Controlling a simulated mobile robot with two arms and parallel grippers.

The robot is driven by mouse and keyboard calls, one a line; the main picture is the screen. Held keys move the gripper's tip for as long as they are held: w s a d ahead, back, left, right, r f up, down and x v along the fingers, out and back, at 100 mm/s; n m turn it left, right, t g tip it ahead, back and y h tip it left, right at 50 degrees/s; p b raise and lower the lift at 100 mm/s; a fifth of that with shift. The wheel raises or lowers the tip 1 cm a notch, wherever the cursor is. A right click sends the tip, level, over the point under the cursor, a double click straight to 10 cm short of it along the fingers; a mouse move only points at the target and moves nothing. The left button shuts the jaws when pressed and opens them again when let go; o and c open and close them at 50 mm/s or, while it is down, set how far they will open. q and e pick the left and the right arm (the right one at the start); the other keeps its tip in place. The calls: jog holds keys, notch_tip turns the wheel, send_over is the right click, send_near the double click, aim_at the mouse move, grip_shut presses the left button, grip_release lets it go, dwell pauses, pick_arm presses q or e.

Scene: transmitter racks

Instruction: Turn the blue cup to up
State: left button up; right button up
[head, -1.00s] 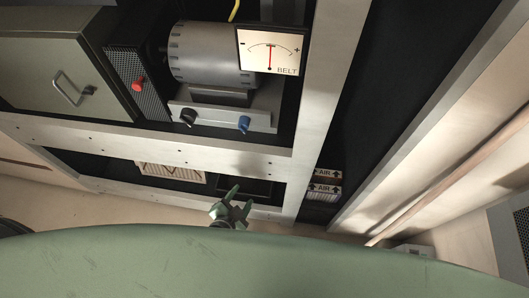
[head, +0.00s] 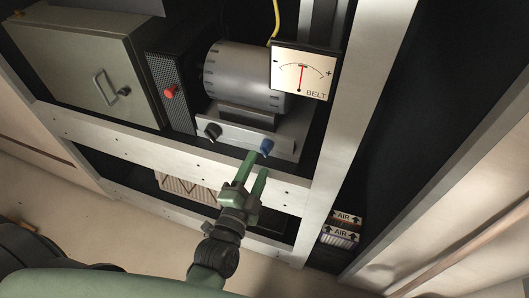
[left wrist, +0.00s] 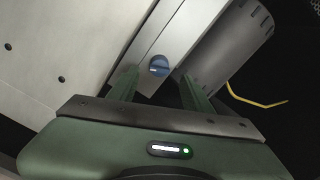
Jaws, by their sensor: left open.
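The blue cup is a small blue knob (head: 266,147) on the front of the grey base under the motor. It also shows in the left wrist view (left wrist: 159,66), a little beyond and between my fingers. My left gripper (head: 257,163) is open, with its green fingertips just below and beside the knob in the head view. In the left wrist view the two fingers (left wrist: 157,82) stand apart with nothing between them. I cannot tell whether they touch the knob. My right gripper is not in view.
A black knob (head: 213,131) sits left of the blue one on the same base. The motor (head: 245,77) and the BELT gauge (head: 302,74) are above. A white rack beam (head: 170,152) runs below. A red button (head: 170,92) is at the left.

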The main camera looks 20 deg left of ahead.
aim_at(263, 153)
pick_arm(q)
jog(key=w, duration=0.6)
jog(key=shift+f, duration=0.1)
grip_shut()
